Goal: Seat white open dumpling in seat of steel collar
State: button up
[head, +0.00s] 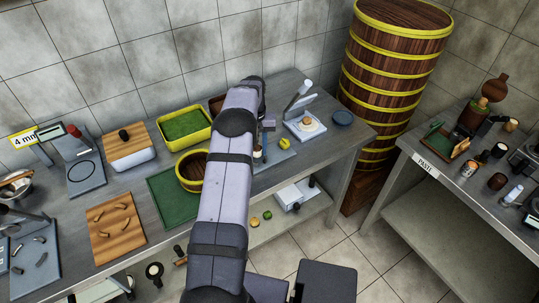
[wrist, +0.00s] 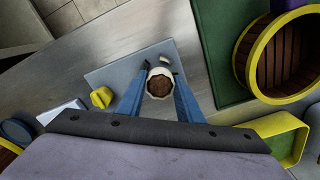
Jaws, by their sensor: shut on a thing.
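A white open dumpling (wrist: 160,74) with brown filling is upright between the blue fingers of my gripper (wrist: 162,82) in the wrist view. My gripper is shut on its sides, above or at a grey-blue board (wrist: 128,77). I cannot tell whether the dumpling touches the board. In the head view my arm hides most of the gripper. I cannot make out the steel collar for certain in either view.
A yellow piece (wrist: 101,97) lies on the board beside the dumpling, and a small pale piece (wrist: 165,57) is close to the fingertips. A wooden steamer with a yellow rim (wrist: 243,68) stands on a green mat (wrist: 217,50). A yellow-rimmed tray (head: 205,134) stands behind.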

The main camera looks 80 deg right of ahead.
jog(key=shift+r+p, duration=0.85)
jog(key=shift+r, duration=0.7)
jog(key=w+a+r+n, duration=0.1)
jog(key=w+a+n, duration=0.3)
jog(key=w+a, duration=0.8)
jog(key=w+a+r+n, duration=0.1)
jog(key=w+a+n, duration=0.2)
jog(key=w+a, duration=0.95)
jog(key=w+a+r+n, duration=0.1)
jog(key=w+a+n, duration=0.45)
jog(key=a, duration=0.95)
jog(key=s+a+n, duration=0.2)
jog(key=s+a, duration=0.1)
jog(key=a, duration=1.4)
jog(key=shift+r, duration=0.3)
jog(key=shift+n, duration=0.25)
